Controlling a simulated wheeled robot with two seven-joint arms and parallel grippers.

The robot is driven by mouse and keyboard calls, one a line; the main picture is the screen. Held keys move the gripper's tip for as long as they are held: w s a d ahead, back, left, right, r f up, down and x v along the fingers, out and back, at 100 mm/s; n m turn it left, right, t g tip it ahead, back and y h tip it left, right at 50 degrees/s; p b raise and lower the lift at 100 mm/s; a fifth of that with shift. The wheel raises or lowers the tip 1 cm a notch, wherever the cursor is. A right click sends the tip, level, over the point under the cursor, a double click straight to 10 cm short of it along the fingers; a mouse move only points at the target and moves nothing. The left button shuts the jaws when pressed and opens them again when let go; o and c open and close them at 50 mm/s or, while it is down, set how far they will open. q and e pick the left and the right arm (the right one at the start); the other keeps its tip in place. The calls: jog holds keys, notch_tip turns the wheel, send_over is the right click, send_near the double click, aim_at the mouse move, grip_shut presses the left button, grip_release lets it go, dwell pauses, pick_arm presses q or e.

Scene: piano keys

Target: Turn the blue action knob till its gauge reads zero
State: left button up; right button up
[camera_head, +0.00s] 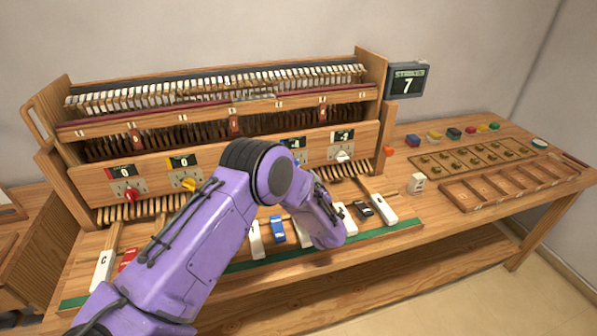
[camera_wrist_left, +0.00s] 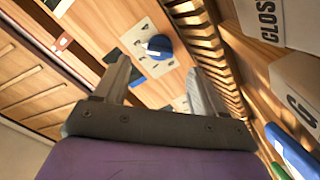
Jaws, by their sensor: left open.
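The blue action knob (camera_wrist_left: 158,47) shows in the left wrist view on a pale dial plate (camera_wrist_left: 143,38) set in a wooden panel. My left gripper (camera_wrist_left: 160,68) is open, with one finger on each side of the knob in the picture. The knob appears beyond the fingertips, and I cannot tell whether they touch it. My right gripper is not in view.
Red (camera_head: 129,194), yellow (camera_head: 189,184) and white (camera_head: 343,155) knobs sit along the same panel. A display (camera_head: 407,80) reads 7. White, blue and black keys lie below. Trays (camera_head: 515,185) and coloured blocks fill the bench's right side.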

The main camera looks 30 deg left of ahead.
pick_arm(q)
jog(key=p+x, duration=0.1)
jog(key=x, duration=0.6)
jog(key=shift+a, duration=0.15)
jog(key=shift+s+r, duration=0.1)
jog(key=shift+s, duration=0.05)
jog(key=c, duration=1.1)
jog(key=shift+o, duration=0.2)
